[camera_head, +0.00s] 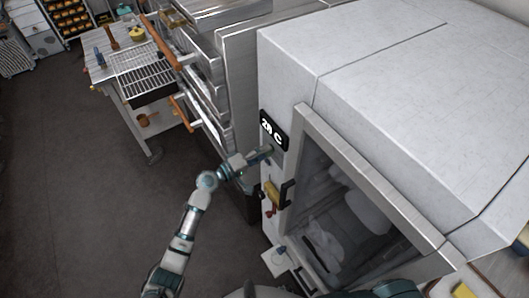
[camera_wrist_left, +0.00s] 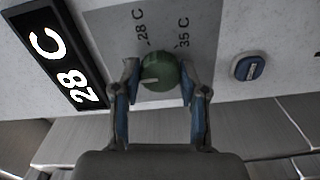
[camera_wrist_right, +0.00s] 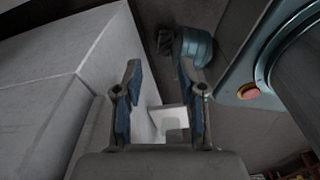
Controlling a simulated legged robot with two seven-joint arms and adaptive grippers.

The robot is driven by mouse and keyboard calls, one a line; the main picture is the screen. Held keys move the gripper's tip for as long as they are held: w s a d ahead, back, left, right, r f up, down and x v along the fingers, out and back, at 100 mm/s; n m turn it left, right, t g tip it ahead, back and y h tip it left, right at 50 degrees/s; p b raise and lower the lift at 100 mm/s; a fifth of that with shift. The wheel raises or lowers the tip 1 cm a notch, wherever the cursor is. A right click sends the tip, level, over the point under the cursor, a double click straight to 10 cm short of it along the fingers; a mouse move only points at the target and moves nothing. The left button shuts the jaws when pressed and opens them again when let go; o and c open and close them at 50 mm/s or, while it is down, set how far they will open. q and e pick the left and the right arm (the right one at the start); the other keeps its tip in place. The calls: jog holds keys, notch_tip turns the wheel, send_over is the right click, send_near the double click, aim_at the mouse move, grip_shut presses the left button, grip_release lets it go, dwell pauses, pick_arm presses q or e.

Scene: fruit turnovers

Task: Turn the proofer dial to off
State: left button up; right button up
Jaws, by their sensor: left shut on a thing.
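The proofer (camera_head: 360,85) is the large white cabinet on the right of the head view, with a black display (camera_head: 273,130) reading 28 C. In the left wrist view the green dial (camera_wrist_left: 160,72) sits on a grey label plate marked 28 C and 35 C. Its pale pointer mark points to the left of the picture. My left gripper (camera_head: 265,152) is shut on the dial, one finger on each side. The dial is hidden by the gripper in the head view. My right gripper (camera_wrist_right: 160,72) is open and empty near the white cabinet side.
A blue knob (camera_wrist_left: 248,66) sits beside the dial plate. The floor at left is clear.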

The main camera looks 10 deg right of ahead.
pick_arm(q)
jog(key=o, duration=1.1)
jog(key=shift+w+a+f, duration=0.15)
jog(key=shift+a+f, duration=0.05)
jog(key=shift+a, duration=0.05)
jog(key=shift+o, duration=0.2)
jog(key=shift+a, duration=0.1)
jog(key=v, duration=1.2)
jog(key=shift+w+f, duration=0.1)
jog(key=shift+f, duration=0.05)
